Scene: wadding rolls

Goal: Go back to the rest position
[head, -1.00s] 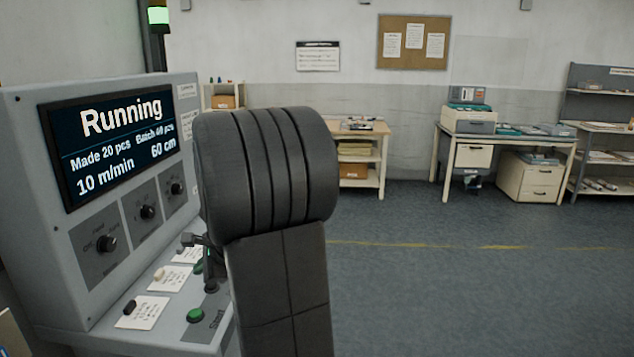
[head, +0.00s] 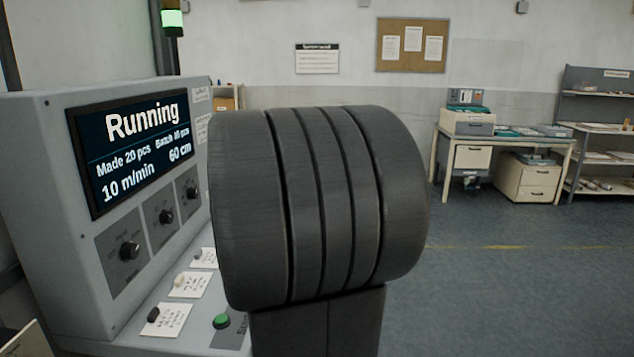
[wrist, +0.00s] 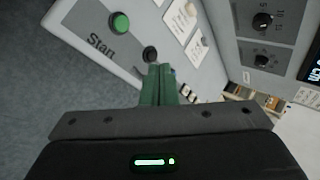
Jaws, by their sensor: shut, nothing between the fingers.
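My gripper (wrist: 160,85) shows in the wrist view with its green fingers together and nothing between them. It is above the sloping control panel, apart from the buttons as far as I can see. The green Start button (wrist: 119,23) is up and left of the fingers, with a dark round knob (wrist: 150,54) close to the fingertips. In the head view my arm's dark links fill the middle, and the gripper is hidden behind them. The Start button (head: 222,321) shows there just left of my arm.
The grey machine console (head: 50,200) stands close on the left. Its screen (head: 130,150) reads Running, Made 20 pcs, 10 m/min, 60 cm. A desk (head: 500,143) and shelves (head: 595,130) stand at the back right. The floor (head: 520,300) on the right is clear.

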